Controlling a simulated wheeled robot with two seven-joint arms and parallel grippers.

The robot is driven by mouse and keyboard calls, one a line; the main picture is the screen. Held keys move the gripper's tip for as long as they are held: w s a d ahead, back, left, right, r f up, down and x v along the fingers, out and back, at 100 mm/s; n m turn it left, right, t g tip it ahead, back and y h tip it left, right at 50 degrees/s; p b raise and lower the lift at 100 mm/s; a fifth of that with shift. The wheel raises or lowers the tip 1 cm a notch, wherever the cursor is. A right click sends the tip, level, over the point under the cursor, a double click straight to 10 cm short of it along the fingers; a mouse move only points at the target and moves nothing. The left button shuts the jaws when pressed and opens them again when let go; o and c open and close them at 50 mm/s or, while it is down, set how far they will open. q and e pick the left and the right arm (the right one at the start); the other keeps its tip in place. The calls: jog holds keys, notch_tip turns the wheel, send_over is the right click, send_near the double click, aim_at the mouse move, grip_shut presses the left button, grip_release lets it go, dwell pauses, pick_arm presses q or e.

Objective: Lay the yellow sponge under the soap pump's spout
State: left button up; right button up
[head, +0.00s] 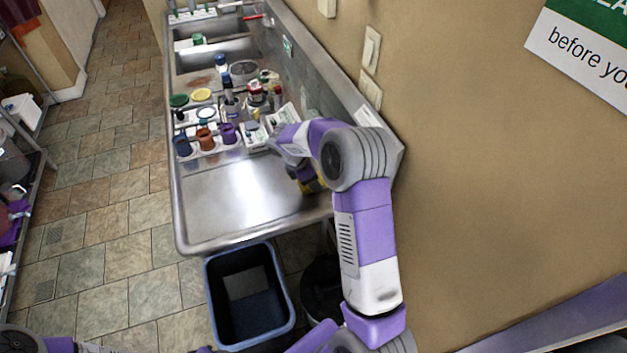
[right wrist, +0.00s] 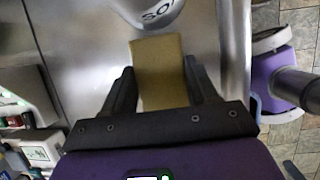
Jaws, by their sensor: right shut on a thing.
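The yellow sponge (right wrist: 158,70) is between the two black fingers of my right gripper (right wrist: 159,74), which is shut on it. In the head view the sponge (head: 313,186) shows partly below my right gripper (head: 300,178), over the near right part of the steel counter. A pale rounded container with dark letters starting "SO" (right wrist: 157,12), likely the soap pump, is just beyond the sponge's far end. Its spout is out of the wrist view, and my right arm hides this spot in the head view. My left gripper is not in view.
The steel counter (head: 215,205) is bare at its near left part. Cups, jars and bottles (head: 208,138) crowd its middle, with sinks (head: 215,55) beyond. A wall (head: 480,180) borders the right side. A dark blue bin (head: 285,295) stands below the near edge.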

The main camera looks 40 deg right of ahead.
jog(key=shift+d+f, duration=0.15)
jog(key=shift+f, duration=0.35)
jog(key=shift+r, duration=0.1)
jog(key=o, duration=1.2)
jog(key=p+v, duration=0.1)
jog(key=v, duration=1.1)
jog(key=shift+s+p, duration=0.1)
jog(key=shift+p, duration=0.3)
